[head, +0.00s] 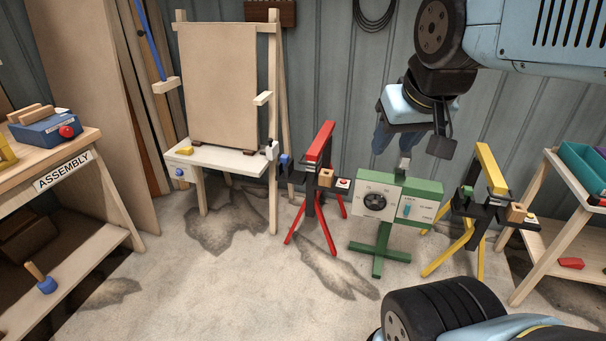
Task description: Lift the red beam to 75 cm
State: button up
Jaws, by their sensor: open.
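The red beam (320,141) is a short bar at the top of a stand with red tripod legs (316,233), left of centre in the head view. It slants up toward the right in the picture. A small wooden block (326,177) and a box with a red button (343,184) sit on the stand's side. My gripper (412,141) hangs open, pointing down, to the right of the red beam and above a green control stand. It is apart from the red beam, and I see nothing in it.
The green control stand (373,227) has a dial (375,202) and a panel with a blue slider. A yellow beam (490,168) tops a yellow-legged stand at right. A wooden easel (274,125) stands left, an assembly bench (88,147) far left, a shelf (585,202) far right.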

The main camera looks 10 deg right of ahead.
aim_at(312, 155)
jog(key=u, duration=0.05)
jog(key=i, duration=0.9)
jog(key=z, duration=0.1)
